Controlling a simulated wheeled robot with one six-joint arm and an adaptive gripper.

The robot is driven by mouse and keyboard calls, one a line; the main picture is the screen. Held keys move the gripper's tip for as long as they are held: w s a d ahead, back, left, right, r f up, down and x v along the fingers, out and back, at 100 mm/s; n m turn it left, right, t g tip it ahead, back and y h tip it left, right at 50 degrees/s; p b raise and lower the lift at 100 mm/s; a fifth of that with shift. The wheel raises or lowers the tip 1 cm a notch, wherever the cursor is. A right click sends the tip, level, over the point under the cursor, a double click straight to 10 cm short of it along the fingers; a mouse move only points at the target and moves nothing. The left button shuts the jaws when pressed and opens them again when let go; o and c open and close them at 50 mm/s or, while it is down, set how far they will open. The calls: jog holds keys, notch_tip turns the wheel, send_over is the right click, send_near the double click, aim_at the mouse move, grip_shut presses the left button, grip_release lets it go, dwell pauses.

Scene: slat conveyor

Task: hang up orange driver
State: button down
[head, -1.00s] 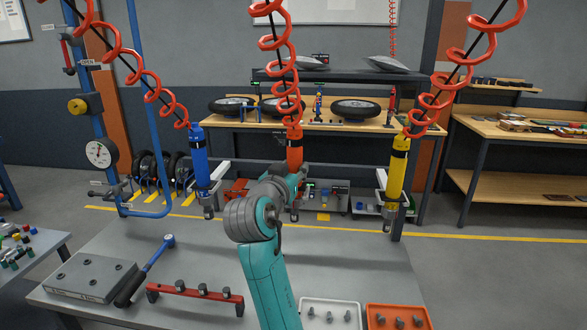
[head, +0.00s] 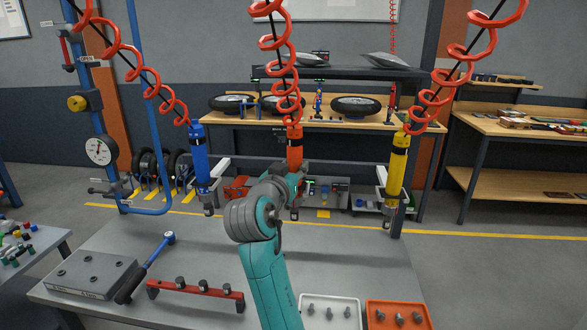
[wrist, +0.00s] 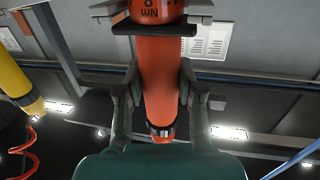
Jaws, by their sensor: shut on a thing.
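The orange driver (head: 295,150) hangs upright below the middle red coiled hose in the head view. In the head view my gripper is mostly hidden behind my wrist.
A blue driver (head: 201,160) hangs left and a yellow driver (head: 397,165) right, on coiled hoses. The grey bench (head: 200,243) below holds a torque wrench (head: 150,264), a red rack (head: 195,289), a white tray (head: 312,325) and an orange tray (head: 375,326).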

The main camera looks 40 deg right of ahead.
jog(key=shift+f, duration=0.25)
dwell(0.3)
jog(key=c, duration=0.7)
grip_release()
jog(key=shift+o, duration=0.2)
jog(key=shift+f, duration=0.1)
jog(key=v, duration=1.2)
jog(key=shift+w, duration=0.1)
